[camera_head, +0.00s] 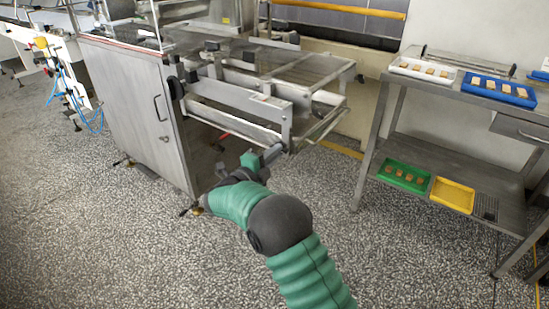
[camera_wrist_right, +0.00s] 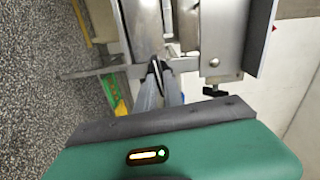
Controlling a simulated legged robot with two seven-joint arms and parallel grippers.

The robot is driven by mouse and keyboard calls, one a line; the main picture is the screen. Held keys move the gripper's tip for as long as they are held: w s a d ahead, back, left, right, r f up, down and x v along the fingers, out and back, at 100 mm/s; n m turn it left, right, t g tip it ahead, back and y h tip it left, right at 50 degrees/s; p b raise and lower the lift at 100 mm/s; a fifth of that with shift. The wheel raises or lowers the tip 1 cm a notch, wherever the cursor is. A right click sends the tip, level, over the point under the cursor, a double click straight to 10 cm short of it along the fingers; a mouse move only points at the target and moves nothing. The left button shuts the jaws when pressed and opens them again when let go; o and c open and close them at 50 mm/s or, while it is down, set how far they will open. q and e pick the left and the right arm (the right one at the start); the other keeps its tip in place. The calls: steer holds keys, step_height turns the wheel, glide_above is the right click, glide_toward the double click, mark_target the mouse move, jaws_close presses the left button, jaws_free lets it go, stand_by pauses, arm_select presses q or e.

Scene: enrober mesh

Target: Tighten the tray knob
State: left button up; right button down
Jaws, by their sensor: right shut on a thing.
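My right gripper (camera_head: 268,156) reaches up to the lower front corner of the steel machine's tray frame (camera_head: 288,127). In the right wrist view its two grey fingers (camera_wrist_right: 159,76) point away from the camera and close around a small dark knob (camera_wrist_right: 157,65) under the metal frame. Most of the knob is hidden by the fingertips, and in the head view I cannot make it out. A second black knob (camera_wrist_right: 214,91) sticks out below the bracket, to the right of the fingers and apart from them. My left gripper is not in view.
The machine's steel cabinet (camera_head: 130,105) stands left of the arm. A steel table (camera_head: 445,91) on the right holds a white tray (camera_head: 398,71) and a blue tray (camera_head: 480,92); green and yellow (camera_head: 452,195) trays lie on its shelf. The speckled floor between is clear.

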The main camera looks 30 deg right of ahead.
steer(key=shift+s+f+m+b, duration=0.15)
steer(key=shift+f+m+b, duration=0.15)
steer(key=shift+f+m, duration=0.15)
stand_by(0.3)
steer(key=c, duration=1.5)
jaws_free()
steer(key=shift+r, duration=0.15)
steer(key=shift+c, duration=0.2)
steer(key=shift+o, duration=0.3)
steer(key=shift+r, duration=0.1)
steer(key=shift+a+r, duration=0.1)
